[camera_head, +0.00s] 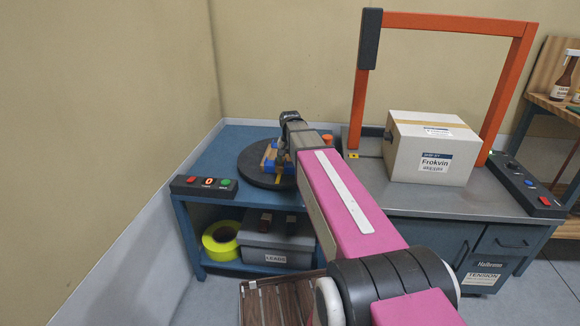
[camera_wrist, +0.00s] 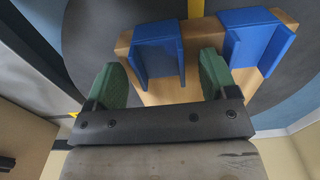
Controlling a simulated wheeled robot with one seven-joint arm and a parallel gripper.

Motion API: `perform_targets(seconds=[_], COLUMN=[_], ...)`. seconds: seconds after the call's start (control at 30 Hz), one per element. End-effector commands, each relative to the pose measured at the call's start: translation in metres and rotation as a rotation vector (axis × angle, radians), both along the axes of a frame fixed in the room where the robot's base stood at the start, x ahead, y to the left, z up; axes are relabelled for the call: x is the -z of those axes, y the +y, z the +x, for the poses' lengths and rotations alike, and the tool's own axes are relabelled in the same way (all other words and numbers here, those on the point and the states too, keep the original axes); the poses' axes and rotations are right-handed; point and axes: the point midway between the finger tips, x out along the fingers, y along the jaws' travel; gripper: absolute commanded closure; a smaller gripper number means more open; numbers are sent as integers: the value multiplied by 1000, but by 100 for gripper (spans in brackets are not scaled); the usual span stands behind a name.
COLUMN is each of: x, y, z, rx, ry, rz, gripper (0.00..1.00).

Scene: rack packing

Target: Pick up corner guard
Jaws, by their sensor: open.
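Two blue corner guards lie on a tan block (camera_wrist: 272,88) on the dark round turntable. In the wrist view, the left guard (camera_wrist: 158,45) is ahead of and between the green finger pads of my gripper (camera_wrist: 161,70). The right guard (camera_wrist: 255,40) is just outside the right finger. My gripper is open, with nothing held; I cannot tell whether a finger touches a guard. In the head view, my gripper (camera_head: 283,160) is above the turntable (camera_head: 249,174) and partly hides the block and the blue guards.
A red-and-green button box (camera_head: 204,185) sits at the blue bench's front left corner. Right stand a carton (camera_head: 432,150), an orange arch (camera_head: 455,22) and another button panel (camera_head: 527,188). Yellow tape (camera_head: 221,240) and a grey bin (camera_head: 277,244) are on the shelf below.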

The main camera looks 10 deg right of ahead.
Motion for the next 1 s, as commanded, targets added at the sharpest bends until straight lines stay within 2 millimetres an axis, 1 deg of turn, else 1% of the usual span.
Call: perform_targets(seconds=[0.23,0.27,0.3,0.4,0.77,0.87,1.0], x=[2,2,2,2,1,-3,-14], y=[0,0,0,0,0,0,0], z=[0,0,0,0,0,0,0], rx=[0,0,0,0,0,0,0], ry=[-1,-1,-1,-1,-1,-1,-3], rz=[0,0,0,0,0,0,0], gripper=[21,31,44,74,75,75,75])
